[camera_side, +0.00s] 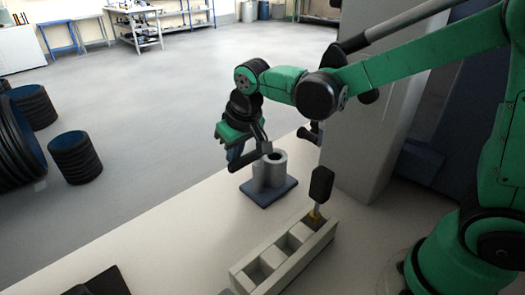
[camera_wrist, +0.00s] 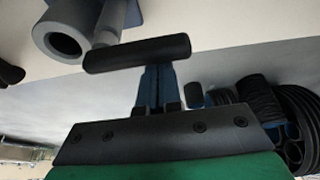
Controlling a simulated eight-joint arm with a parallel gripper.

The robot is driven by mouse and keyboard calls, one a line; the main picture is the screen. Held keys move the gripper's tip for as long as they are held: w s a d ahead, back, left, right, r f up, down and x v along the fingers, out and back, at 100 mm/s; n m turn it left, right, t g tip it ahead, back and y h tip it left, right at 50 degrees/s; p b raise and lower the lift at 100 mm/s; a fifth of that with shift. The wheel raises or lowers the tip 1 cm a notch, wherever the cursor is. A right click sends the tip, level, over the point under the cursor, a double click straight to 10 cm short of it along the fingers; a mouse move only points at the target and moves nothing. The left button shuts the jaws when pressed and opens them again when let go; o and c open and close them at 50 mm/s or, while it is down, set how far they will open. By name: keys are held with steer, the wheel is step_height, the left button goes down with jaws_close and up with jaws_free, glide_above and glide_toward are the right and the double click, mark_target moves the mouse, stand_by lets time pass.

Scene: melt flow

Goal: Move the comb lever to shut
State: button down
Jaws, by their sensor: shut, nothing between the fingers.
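A grey upright fixture with a round bore (camera_side: 275,172) stands on a dark blue base plate (camera_side: 262,193) on the bench. A black bar handle, which looks like the comb lever (camera_side: 246,159), reaches left from the fixture's top at a slight tilt. In the wrist view the lever's black bar (camera_wrist: 137,53) lies across the picture, with the grey bored cylinder (camera_wrist: 66,38) behind it at upper left. My gripper (camera_side: 235,150) is right at the bar. Its blue fingers (camera_wrist: 157,80) are shut and empty, their tips partly hidden by the bar. I cannot tell whether they touch it.
A pale box with several compartments (camera_side: 262,268) stands nearer the camera. A black-handled tool (camera_side: 321,186) stands upright in its far end. A grey column (camera_side: 375,140) rises to the right. Ribbed dark drums (camera_side: 75,157) stand on the floor at left.

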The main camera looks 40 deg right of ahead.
steer(key=shift+s+n, duration=0.25)
steer(key=shift+n, duration=0.45)
steer(key=s+n+y, duration=0.1)
steer(key=n, duration=0.1)
steer(key=shift+n, duration=0.4)
steer(key=s+d+n+g+y, duration=0.1)
steer(key=n, duration=0.3)
steer(key=s+d+n+g+y, duration=0.1)
steer(key=s+n, duration=0.1)
steer(key=n, duration=0.2)
steer(key=s+n+g, duration=0.1)
steer(key=n, duration=0.3)
steer(key=shift+s+d+n+y, duration=0.15)
steer(key=shift+d+n+y, duration=0.15)
steer(key=shift+d+y, duration=0.1)
steer(key=shift+d, duration=0.1)
step_height(320, 180, up, 9)
steer(key=shift+a+r, duration=0.2)
steer(key=shift+a, duration=0.15)
stand_by(0.4)
